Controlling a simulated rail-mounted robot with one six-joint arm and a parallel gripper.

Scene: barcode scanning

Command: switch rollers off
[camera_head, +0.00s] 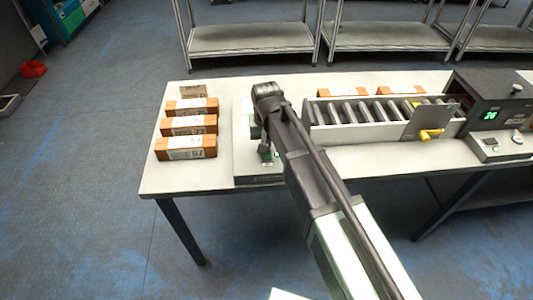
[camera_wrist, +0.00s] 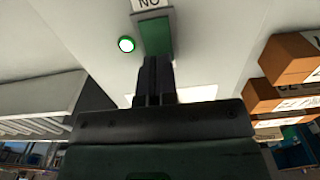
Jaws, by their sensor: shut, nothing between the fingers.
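My gripper (camera_head: 267,155) points down over a control panel (camera_head: 243,169) on the near side of the table, left of the rollers. In the wrist view the shut fingers (camera_wrist: 155,66) hold nothing. Their tips lie close to a green rectangular switch area (camera_wrist: 154,36), and I cannot tell whether they touch it. A label (camera_wrist: 148,4) beside it shows upside down, apparently reading ON. A round pale light with a green rim (camera_wrist: 126,44) sits beside the switch. The roller conveyor (camera_head: 365,112) stands on the table to the right.
Several orange boxes (camera_head: 186,147) stand at the table's left end. Orange boxes also lie behind the rollers (camera_head: 358,91). A dark machine with a green display (camera_head: 490,115) stands at the right, near a yellow handle (camera_head: 431,134). Bare table (camera_head: 179,180) shows at front left.

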